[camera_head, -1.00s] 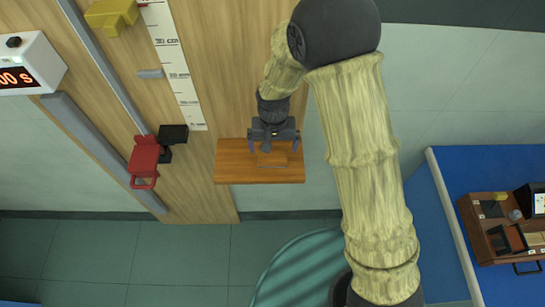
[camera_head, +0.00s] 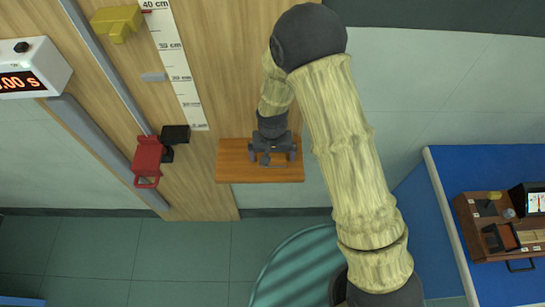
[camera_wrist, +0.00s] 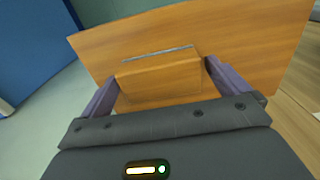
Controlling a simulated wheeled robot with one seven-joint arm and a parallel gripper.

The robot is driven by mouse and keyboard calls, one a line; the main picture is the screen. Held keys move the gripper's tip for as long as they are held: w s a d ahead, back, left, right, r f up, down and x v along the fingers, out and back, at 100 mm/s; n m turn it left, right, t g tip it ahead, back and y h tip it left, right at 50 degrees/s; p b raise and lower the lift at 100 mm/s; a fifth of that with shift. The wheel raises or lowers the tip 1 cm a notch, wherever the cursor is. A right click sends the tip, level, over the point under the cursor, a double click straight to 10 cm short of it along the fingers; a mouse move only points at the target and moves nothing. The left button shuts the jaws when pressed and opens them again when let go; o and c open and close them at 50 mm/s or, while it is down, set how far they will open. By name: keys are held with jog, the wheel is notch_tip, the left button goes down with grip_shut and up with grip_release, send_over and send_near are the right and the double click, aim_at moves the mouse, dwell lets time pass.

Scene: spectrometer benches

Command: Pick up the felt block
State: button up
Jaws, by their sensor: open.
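The felt block looks like a wooden block (camera_wrist: 158,78) with a thin grey strip along its far edge, in the wrist view. It lies on a brown wooden shelf (camera_head: 232,165); the shelf also fills the top of the wrist view (camera_wrist: 255,40). My gripper (camera_wrist: 160,76) is open, with one purple finger on each side of the block. I cannot tell whether the fingers touch it.
A tall wooden panel behind the shelf carries a ruler (camera_head: 177,65), a red bracket (camera_head: 148,158), a black piece (camera_head: 175,135) and a yellow bracket (camera_head: 117,22). A timer display (camera_head: 30,70) is at upper left. A blue bench (camera_head: 480,165) with a wooden tray (camera_head: 475,230) stands at right.

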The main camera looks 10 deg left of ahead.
aim_at(272, 155)
jog(key=shift+c, duration=0.4)
jog(key=c, duration=0.8)
jog(key=shift+r, duration=0.1)
notch_tip(272, 155, up, 10)
jog(key=b, duration=0.3)
